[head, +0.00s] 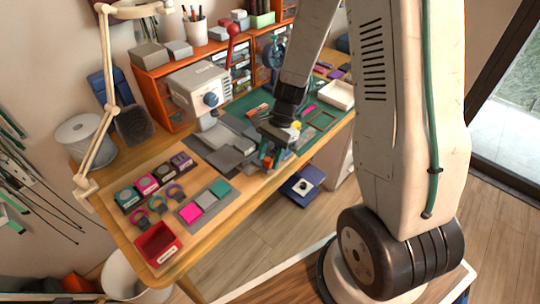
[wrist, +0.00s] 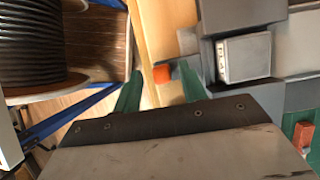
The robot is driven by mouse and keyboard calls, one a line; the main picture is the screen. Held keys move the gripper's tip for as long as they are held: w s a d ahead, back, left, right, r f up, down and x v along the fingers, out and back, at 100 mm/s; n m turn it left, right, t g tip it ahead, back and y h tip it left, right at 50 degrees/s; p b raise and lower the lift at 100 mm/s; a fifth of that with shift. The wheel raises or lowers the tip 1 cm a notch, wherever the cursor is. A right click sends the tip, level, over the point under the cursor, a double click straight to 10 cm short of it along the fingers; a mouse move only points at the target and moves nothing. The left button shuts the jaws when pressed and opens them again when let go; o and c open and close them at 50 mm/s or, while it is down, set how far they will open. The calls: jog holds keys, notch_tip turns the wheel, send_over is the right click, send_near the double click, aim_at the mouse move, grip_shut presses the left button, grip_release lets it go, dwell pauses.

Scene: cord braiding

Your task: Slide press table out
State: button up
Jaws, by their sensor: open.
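The press is a pale machine (head: 200,88) with a red-knobbed lever, at the back of the wooden bench. Grey plates (head: 228,150) lie in front of it and look like its table, though I cannot tell its exact outline. My gripper (head: 270,157) is over the bench's front edge, to the right of these plates. In the wrist view my gripper (wrist: 160,86) is open, its two green fingers apart. A small orange-red tab (wrist: 161,74) shows between the fingertips, beside grey blocks (wrist: 285,50). I cannot tell whether a finger touches it.
A red tray (head: 158,244), several coloured spools and a swatch board (head: 203,203) occupy the bench's front left. A white tray (head: 336,94) is at the far right. A dark cord spool (wrist: 35,45) shows at the left of the wrist view.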

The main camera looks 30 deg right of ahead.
jog(key=s+v, duration=0.1)
jog(key=v, duration=0.6)
jog(key=shift+w+r, duration=0.35)
jog(key=shift+w, duration=0.2)
